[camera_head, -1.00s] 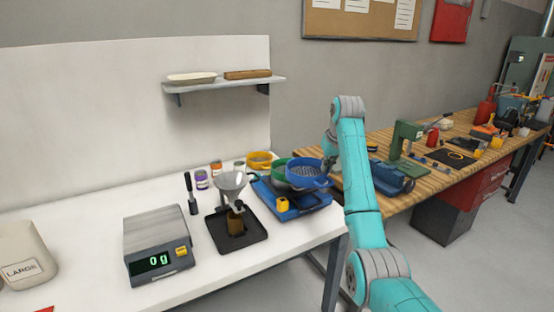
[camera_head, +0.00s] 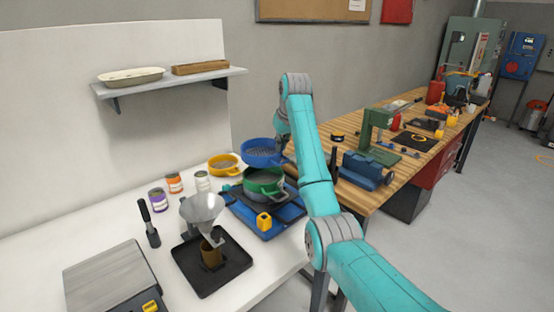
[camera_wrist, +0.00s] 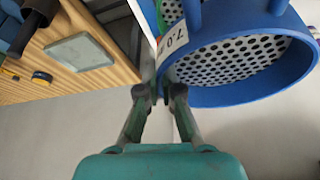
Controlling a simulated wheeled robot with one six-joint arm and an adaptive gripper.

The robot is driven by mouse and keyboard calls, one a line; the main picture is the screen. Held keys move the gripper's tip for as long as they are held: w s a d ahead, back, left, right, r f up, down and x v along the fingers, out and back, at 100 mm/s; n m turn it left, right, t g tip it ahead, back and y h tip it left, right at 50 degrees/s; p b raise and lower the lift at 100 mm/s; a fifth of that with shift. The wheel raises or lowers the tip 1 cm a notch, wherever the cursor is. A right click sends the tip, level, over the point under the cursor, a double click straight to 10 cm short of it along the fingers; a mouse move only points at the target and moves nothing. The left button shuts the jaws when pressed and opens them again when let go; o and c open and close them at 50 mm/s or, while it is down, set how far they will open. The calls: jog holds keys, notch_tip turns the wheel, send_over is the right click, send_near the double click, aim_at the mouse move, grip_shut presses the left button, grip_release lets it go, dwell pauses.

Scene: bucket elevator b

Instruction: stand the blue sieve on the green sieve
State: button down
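The blue sieve (camera_head: 263,146) has a perforated floor and is raised in the head view, its lower edge overlapping the back of the green sieve (camera_head: 264,194) in the picture. The green sieve stands on the blue base (camera_head: 240,212). My gripper (camera_wrist: 160,94) is shut on the blue sieve's wall, which fills the upper right of the wrist view (camera_wrist: 215,97). A label marked 7.0 shows on that wall. In the head view my arm hides most of the gripper. I cannot tell the exact gap between the two sieves.
A yellow sieve (camera_head: 223,160) stands to the left, near small jars (camera_head: 174,183). A funnel (camera_head: 202,207) over a black tray (camera_head: 230,278) and a scale (camera_head: 112,280) stand in front. A wall shelf (camera_head: 165,83) hangs behind. A wooden bench (camera_head: 345,188) with a blue vise is to the right.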

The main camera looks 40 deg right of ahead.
send_over(281, 169)
jog(key=shift+f, duration=2.3)
jog(key=shift+f, duration=0.6)
jog(key=c, duration=1.3)
grip_release()
jog(key=shift+r, duration=0.1)
